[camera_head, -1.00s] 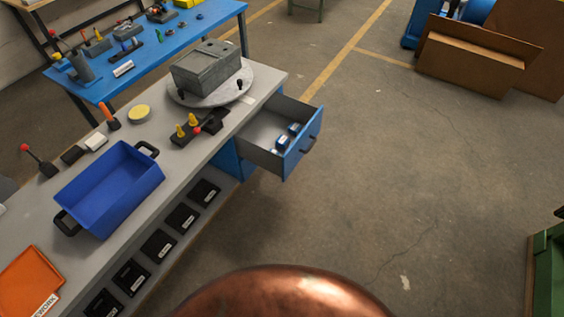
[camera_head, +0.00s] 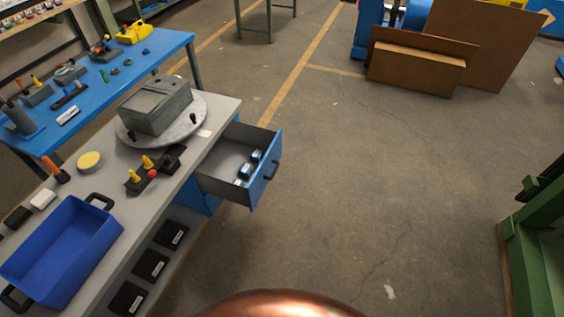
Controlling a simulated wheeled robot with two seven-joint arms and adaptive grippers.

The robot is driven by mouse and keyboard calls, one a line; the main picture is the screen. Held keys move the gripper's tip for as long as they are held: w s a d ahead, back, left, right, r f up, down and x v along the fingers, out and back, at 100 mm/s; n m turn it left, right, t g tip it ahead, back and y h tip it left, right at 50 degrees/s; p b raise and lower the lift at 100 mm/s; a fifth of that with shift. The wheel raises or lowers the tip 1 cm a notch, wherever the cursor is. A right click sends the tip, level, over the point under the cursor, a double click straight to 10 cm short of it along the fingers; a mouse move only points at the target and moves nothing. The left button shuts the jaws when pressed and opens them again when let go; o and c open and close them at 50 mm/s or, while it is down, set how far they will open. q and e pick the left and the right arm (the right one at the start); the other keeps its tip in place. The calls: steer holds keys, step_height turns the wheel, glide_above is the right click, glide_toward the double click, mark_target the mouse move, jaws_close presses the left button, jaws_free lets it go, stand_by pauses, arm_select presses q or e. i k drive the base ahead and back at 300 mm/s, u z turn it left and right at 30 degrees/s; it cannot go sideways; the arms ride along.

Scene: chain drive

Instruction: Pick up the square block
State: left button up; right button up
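A grey square-sided block (camera_head: 155,104) sits on a round pale turntable plate (camera_head: 196,122) at the far end of the grey workbench (camera_head: 214,112). I cannot tell whether this is the square block of the task. Small blue-and-white items (camera_head: 245,170) lie in the open drawer (camera_head: 270,178) below the bench's right side; their shape is too small to tell. Neither of my grippers is in view.
A blue bin (camera_head: 62,252) with black handles and a black fixture with yellow knobs (camera_head: 152,168) stand on the bench. A blue table (camera_head: 105,88) with tools is behind. Green machinery (camera_head: 530,250) stands right. The middle floor is clear.

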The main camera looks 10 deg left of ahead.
mark_target(246, 170)
steer(key=z, duration=0.15)
steer(key=i, duration=1.4)
steer(key=u, duration=0.65)
